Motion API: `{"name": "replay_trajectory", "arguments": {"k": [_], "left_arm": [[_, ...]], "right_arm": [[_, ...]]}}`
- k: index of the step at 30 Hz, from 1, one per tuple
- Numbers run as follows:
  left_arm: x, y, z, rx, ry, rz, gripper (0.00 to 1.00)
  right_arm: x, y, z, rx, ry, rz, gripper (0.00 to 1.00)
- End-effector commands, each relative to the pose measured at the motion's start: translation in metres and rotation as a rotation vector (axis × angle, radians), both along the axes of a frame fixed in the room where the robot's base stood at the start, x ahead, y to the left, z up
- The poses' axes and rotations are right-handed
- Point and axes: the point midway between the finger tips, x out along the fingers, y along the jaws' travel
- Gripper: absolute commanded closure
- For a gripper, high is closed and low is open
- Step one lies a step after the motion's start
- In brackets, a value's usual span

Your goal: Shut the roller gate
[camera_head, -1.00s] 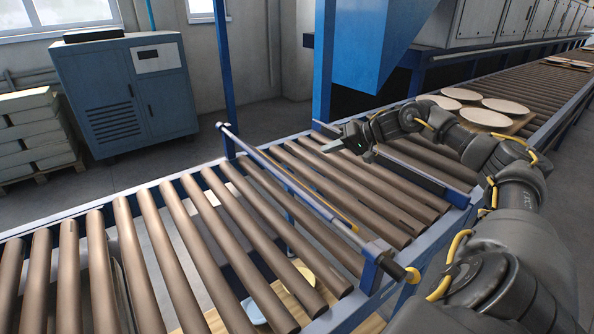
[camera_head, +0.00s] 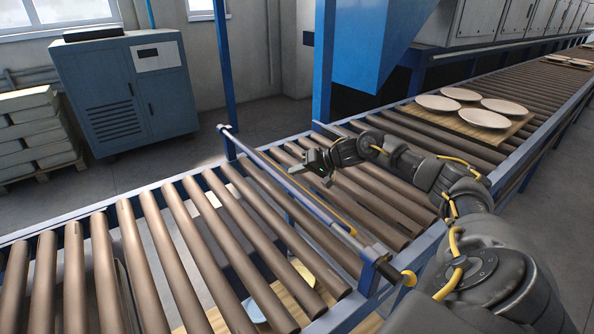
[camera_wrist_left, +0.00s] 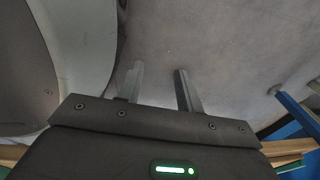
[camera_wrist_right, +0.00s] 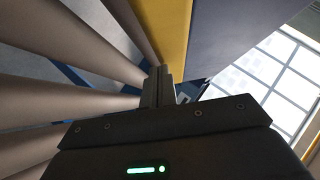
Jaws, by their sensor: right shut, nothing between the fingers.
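The roller gate (camera_head: 292,187) is a narrow blue-grey crossbar with a yellow strip along its edge. It spans the brown roller conveyor between posts at both side rails, just above the rollers. My right gripper (camera_head: 293,168) is shut and empty on its far side, over the rollers and close to the bar. In the right wrist view the shut fingertips (camera_wrist_right: 163,72) are close to the yellow strip (camera_wrist_right: 163,28) and a blue panel; I cannot tell whether they touch. My left gripper (camera_wrist_left: 160,82) is open and empty above grey floor, outside the head view.
Brown rollers (camera_head: 150,240) fill the near conveyor, with gaps between them. Several round plates (camera_head: 490,116) lie on a wooden board further along the line at the right. A blue cabinet (camera_head: 125,90) and a blue upright post (camera_head: 223,75) stand behind the conveyor.

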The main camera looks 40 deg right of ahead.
Motion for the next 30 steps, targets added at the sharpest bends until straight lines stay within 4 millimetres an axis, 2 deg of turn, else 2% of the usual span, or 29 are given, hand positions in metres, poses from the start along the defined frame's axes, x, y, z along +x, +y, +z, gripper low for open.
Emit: {"name": "replay_trajectory", "arguments": {"k": [8,12,15,20,30], "left_arm": [[0.0,0.0,0.0,0.0,0.0,0.0,0.64],[0.0,0.0,0.004,-0.002,-0.007,-0.001,0.64],[-0.013,0.004,0.009,0.003,0.011,-0.002,0.64],[-0.015,-0.009,0.018,-0.015,0.012,0.001,0.64],[-0.016,-0.007,0.016,-0.013,0.012,0.0,0.64]], "right_arm": [[0.0,0.0,0.0,0.001,0.0,0.0,1.0],[0.0,0.006,-0.009,0.07,-0.003,0.001,1.0],[0.001,0.012,-0.016,0.141,-0.01,0.0,1.0],[0.002,0.019,-0.025,0.139,-0.016,0.0,1.0],[0.002,0.019,-0.029,0.136,-0.015,0.0,1.0]]}}
